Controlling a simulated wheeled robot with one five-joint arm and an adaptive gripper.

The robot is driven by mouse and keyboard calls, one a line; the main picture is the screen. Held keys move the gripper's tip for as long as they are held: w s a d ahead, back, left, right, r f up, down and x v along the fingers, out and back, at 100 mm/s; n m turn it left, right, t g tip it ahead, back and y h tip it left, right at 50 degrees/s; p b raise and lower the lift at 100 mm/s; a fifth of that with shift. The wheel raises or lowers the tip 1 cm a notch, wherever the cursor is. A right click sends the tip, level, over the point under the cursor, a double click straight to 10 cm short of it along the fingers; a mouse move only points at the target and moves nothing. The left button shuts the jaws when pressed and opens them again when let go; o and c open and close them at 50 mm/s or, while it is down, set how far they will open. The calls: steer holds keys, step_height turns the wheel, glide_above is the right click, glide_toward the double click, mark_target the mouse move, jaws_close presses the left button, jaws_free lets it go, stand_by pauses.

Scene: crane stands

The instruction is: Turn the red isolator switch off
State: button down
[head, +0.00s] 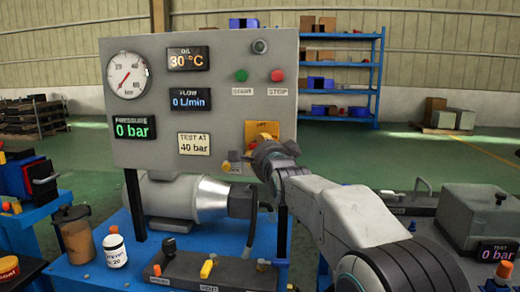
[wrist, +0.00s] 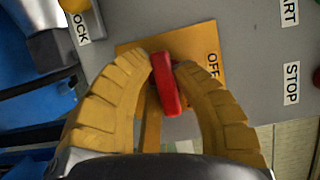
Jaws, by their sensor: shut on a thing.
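The red isolator switch (wrist: 166,84) is a red handle on a yellow plate (wrist: 134,47) on the grey panel. In the wrist view it stands nearly upright in the picture, leaning slightly. The word OFF shows on the plate to its right. My gripper (wrist: 164,68) has its two yellow ribbed fingers closed on the handle, one on each side. In the head view the yellow plate (head: 262,131) sits low on the panel's right side, with my gripper (head: 248,158) in front of it.
The panel (head: 140,50) carries a gauge, several displays, a green START button (head: 241,75) and a red STOP button (head: 277,75) above the switch. Below are a motor (head: 175,198), a bottle (head: 114,248) and a valve block (head: 215,270). A grey box (head: 480,215) stands right.

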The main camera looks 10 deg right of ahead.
steer(key=shift+r+n+g+p, duration=0.15)
steer(key=shift+n+g+p, duration=0.15)
steer(key=shift+n+p, duration=0.3)
steer(key=shift+d+n+g, duration=0.1)
steer(key=shift+n+g, duration=0.2)
steer(key=shift+n, duration=0.5)
steer(key=c, duration=1)
jaws_free()
steer(key=shift+s, duration=0.15)
steer(key=s, duration=0.8)
steer(key=s+r, duration=0.1)
steer(key=s, duration=0.2)
steer(key=shift+s, duration=0.4)
steer(key=shift+o, duration=0.2)
